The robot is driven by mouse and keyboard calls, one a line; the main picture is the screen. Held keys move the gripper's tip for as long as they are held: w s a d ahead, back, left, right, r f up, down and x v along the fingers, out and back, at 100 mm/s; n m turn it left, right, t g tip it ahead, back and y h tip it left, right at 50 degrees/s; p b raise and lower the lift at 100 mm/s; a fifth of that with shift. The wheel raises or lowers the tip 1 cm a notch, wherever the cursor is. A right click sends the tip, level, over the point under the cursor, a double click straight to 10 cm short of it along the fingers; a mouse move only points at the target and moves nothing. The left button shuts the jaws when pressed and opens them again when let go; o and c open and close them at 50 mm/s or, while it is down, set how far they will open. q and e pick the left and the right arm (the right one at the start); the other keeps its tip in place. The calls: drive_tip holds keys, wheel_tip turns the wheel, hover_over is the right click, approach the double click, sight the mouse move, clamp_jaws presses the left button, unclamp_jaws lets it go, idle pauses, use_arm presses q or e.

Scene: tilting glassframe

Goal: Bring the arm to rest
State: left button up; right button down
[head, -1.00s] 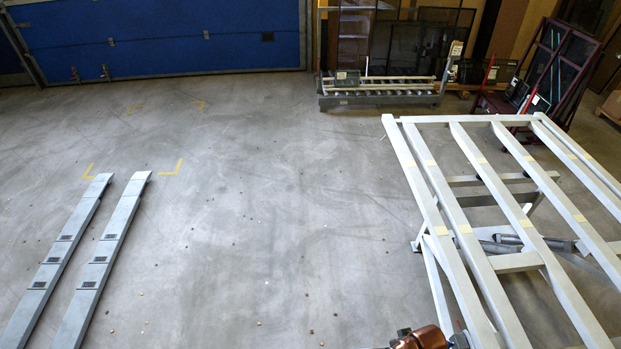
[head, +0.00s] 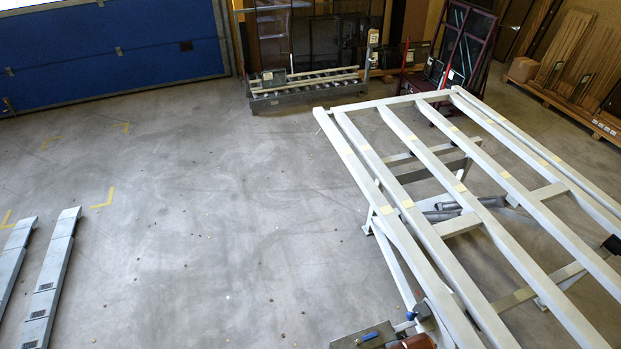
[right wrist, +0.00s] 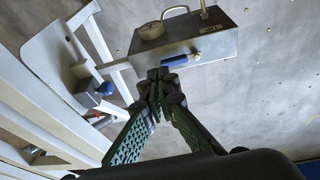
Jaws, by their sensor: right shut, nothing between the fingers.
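My right gripper (right wrist: 160,88) is in the right wrist view, its green ribbed fingers converging with the tips together and nothing between them. Behind the tips in that view is a grey metal box (right wrist: 205,40) with a round gauge, a wire handle and a blue grip (right wrist: 182,58). Whether the tips touch the box cannot be told. In the head view only a copper-coloured part of my arm shows at the bottom edge, and the gripper itself is not visible there. My left gripper is in neither view.
The white tilting glass frame (head: 352,160) fills the right of the head view. The grey box (head: 350,341) shows at the bottom edge beside it. Two grey rails (head: 52,270) lie on the left. Open concrete floor (head: 210,230) lies between. A roller cart (head: 300,97) stands behind.

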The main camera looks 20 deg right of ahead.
drive_tip(key=s+a+f+g+b, duration=0.1)
drive_tip(key=s+f+b, duration=0.1)
drive_tip(key=f, duration=1.2)
drive_tip(key=s+f+b, duration=0.2)
drive_tip(key=f, duration=1.1)
use_arm(q)
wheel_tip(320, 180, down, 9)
drive_tip(key=b, duration=0.4)
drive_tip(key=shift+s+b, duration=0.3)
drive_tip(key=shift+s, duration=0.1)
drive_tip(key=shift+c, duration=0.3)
use_arm(e)
drive_tip(key=s+f+n+g, duration=0.1)
drive_tip(key=s+f, duration=1.8)
drive_tip(key=f, duration=0.2)
drive_tip(key=shift+f+y, duration=0.3)
